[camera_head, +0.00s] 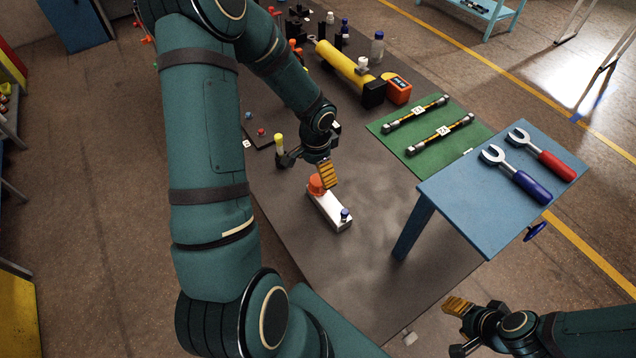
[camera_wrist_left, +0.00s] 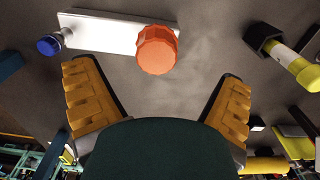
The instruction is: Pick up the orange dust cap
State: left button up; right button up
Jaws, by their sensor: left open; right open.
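The orange dust cap (camera_head: 316,184) is a ribbed round cap at the far end of a white block (camera_head: 330,211) on the dark mat. In the left wrist view the orange cap (camera_wrist_left: 157,49) lies ahead of and between the yellow fingers. My left gripper (camera_head: 326,174) is open and empty, close to the cap; its fingers (camera_wrist_left: 158,95) are spread wide. A blue cap (camera_head: 345,214) sits at the block's near end, and it shows at upper left in the wrist view (camera_wrist_left: 49,45). My right gripper (camera_head: 457,306) is at the lower right, away from the cap, open.
A blue table (camera_head: 455,199) with two wrenches stands right of the block. A green mat (camera_head: 398,142) holds two hoses. A yellow cylinder (camera_head: 340,63) and an orange meter (camera_head: 398,89) lie behind. A yellow-topped post (camera_head: 279,144) stands left of my left gripper.

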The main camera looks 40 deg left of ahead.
aim_at(318, 179)
pick_arm(q)
jog(key=f, duration=0.5)
jog(key=shift+w+d, duration=0.15)
jog(key=shift+d, duration=0.05)
jog(key=c, duration=1)
